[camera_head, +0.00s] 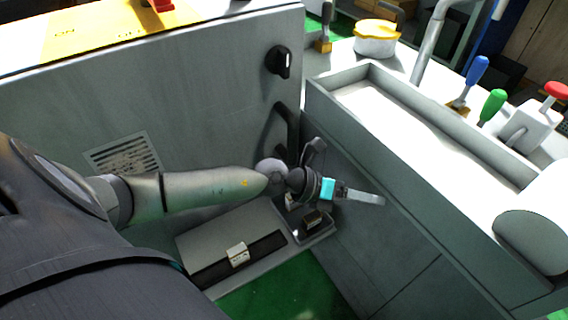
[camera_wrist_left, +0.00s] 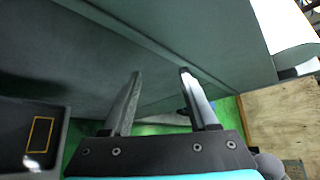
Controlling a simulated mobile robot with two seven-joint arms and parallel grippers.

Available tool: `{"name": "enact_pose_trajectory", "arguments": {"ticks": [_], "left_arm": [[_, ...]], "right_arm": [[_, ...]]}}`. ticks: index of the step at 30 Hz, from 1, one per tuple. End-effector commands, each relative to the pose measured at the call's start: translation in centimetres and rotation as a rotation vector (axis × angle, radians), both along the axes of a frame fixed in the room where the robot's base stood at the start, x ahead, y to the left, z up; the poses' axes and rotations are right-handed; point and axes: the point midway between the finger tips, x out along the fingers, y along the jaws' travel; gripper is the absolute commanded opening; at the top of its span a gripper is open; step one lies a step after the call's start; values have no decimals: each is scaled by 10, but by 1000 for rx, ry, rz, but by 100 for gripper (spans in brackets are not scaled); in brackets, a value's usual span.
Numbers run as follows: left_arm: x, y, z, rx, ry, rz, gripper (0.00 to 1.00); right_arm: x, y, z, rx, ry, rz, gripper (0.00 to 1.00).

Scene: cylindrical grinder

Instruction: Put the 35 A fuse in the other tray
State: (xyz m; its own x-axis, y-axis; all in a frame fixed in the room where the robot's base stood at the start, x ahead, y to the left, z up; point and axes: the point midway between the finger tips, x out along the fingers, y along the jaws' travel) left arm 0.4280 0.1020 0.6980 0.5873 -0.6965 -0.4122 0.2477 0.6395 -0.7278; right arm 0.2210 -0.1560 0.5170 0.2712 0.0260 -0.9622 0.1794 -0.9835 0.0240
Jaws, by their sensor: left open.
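A small whitish block (camera_head: 237,254) sits on a dark strip on a low grey platform (camera_head: 215,240). A small dark tray (camera_head: 329,231) right of it holds a brownish block (camera_head: 313,218). I cannot read any rating, so I cannot tell which block is the 35 A fuse. My left gripper (camera_head: 374,198) is open and empty, above and right of the dark tray, near the grey machine's side. In the left wrist view its fingers (camera_wrist_left: 160,74) are apart with nothing between them. A dark tray-like surface (camera_wrist_left: 62,128) with an orange outlined rectangle shows there at lower left.
A grey machine wall (camera_head: 190,100) with a black knob (camera_head: 279,62) stands behind my arm. A raised grey trough (camera_head: 420,130) rises on the right, with coloured-handled tools beyond it. Green floor (camera_head: 290,290) is clear in front. A wooden surface (camera_wrist_left: 275,120) shows in the wrist view.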

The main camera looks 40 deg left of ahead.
Motion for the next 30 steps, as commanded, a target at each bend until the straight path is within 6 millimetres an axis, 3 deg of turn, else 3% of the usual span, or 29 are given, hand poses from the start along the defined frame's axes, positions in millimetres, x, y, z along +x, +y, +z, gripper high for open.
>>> {"name": "enact_pose_trajectory", "arguments": {"ticks": [1,4,7,10,14,17,18,21,25,27,30], "left_arm": [[2,-16,19,-158,3,77,59],[13,-24,51,-433,29,254,59],[22,-11,65,-678,90,468,59],[25,17,56,-893,190,725,59],[8,60,3,-1105,387,1118,59],[-31,83,-56,-1205,586,1449,59],[-52,87,-81,-1227,673,1577,59],[-108,84,-131,-1242,891,1858,59],[-170,69,-167,-1213,1123,2102,59],[-190,61,-175,-1194,1205,2177,59],[-205,54,-180,-1178,1270,2227,59]], "right_arm": [[0,0,0,0,0,0,0],[0,0,0,0,0,0,0],[0,0,0,0,0,0,0],[0,0,0,0,0,0,0],[0,0,0,0,-1,0,0],[0,0,0,0,-1,0,0],[0,0,0,0,-1,0,0],[0,0,0,0,-1,0,0],[0,0,0,1,-1,0,0],[0,0,0,1,-1,0,0],[0,0,0,1,-1,0,0]]}}
